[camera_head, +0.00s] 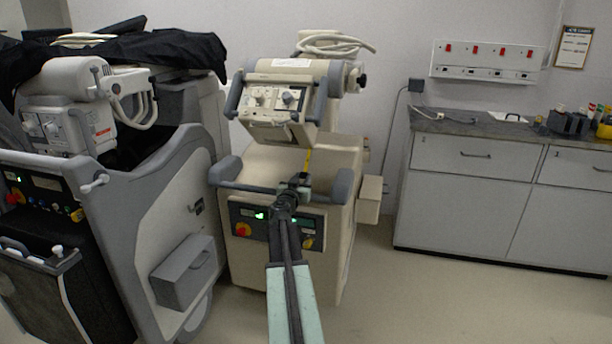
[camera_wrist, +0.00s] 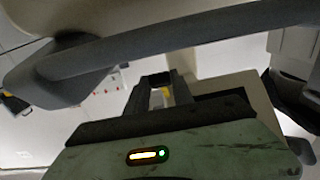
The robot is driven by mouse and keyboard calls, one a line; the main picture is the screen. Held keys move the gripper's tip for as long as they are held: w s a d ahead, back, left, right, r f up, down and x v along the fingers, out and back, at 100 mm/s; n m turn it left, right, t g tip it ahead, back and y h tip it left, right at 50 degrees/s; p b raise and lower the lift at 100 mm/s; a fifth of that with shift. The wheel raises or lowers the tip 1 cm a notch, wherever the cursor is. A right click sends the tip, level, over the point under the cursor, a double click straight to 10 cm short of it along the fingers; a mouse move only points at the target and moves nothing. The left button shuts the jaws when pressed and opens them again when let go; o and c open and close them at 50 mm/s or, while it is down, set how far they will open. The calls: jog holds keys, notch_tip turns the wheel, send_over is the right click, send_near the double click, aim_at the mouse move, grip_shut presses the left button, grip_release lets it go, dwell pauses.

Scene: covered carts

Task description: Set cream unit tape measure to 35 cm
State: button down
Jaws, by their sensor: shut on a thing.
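The cream unit (camera_head: 335,168) stands in the middle of the head view, with a control head (camera_head: 270,100) on top. A thin yellow tape (camera_head: 308,160) shows below this head, running down to my gripper (camera_head: 303,179). My gripper is shut on the tape's lower end, in front of the cream body and close to the grey handlebar (camera_head: 253,187). In the wrist view, a bit of yellow tape (camera_wrist: 168,96) shows between the two dark fingers (camera_wrist: 161,84). The tape's scale is too small to read, and my fingers hide its end.
A grey cart (camera_head: 150,200) with a black cover (camera_head: 175,50) stands close on the left. A grey cabinet (camera_head: 475,200) stands against the wall on the right. Open floor (camera_head: 400,300) lies between it and the cream unit. The handlebar crosses the wrist view (camera_wrist: 180,45) close by.

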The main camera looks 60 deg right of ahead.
jog(key=shift+w+a, duration=0.1)
jog(key=shift+w, duration=0.05)
jog(key=c, duration=1.1)
grip_release()
jog(key=v, duration=0.7)
jog(key=shift+a, duration=0.35)
